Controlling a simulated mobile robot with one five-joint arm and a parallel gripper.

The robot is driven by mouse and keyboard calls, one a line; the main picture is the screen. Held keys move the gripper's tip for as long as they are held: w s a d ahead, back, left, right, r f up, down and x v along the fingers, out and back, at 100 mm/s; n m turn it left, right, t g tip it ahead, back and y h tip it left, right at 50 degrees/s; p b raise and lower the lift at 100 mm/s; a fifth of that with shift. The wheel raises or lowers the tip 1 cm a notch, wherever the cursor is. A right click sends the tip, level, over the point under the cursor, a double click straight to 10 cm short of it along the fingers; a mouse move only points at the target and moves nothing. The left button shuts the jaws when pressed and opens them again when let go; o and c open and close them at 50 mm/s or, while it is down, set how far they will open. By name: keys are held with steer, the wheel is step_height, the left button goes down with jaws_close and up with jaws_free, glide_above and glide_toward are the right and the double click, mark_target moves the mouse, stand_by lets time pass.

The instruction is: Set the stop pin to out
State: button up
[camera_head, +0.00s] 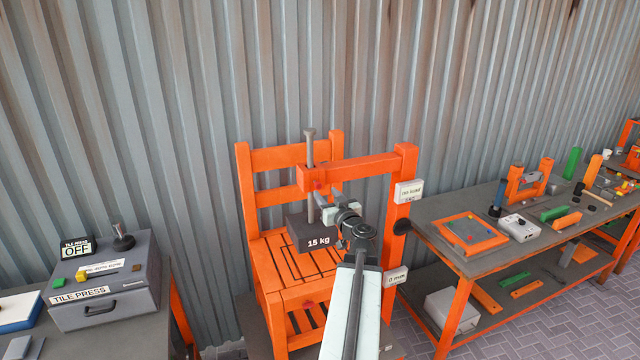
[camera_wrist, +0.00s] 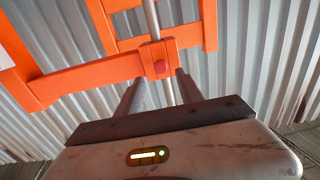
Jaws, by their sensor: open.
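An orange rig shaped like a chair has an overhead arm (camera_head: 360,168) ending in an orange block (camera_head: 305,174). A small red knob (camera_head: 318,184), which looks like the stop pin, sits on the block's face. In the wrist view the red knob (camera_wrist: 159,67) is ahead, between my fingers in the picture. A vertical grey rod (camera_head: 310,148) passes through the block, with a dark 15 kg weight (camera_head: 306,235) below. My gripper (camera_head: 326,197) is open and empty, just below and in front of the block. I cannot tell whether it touches the knob.
The rig's right post carries a "no load" sign (camera_head: 408,191), a black knob (camera_head: 402,227) and a "0 mm" sign (camera_head: 396,277). A grey tile press (camera_head: 105,285) stands left. A cluttered workbench (camera_head: 440,210) stands right. A corrugated wall is behind.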

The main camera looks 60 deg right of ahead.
mark_target(319, 186)
steer(key=x, duration=0.7)
steer(key=shift+w+d, duration=0.1)
steer(key=shift+w, duration=0.05)
jaws_close()
stand_by(1.1)
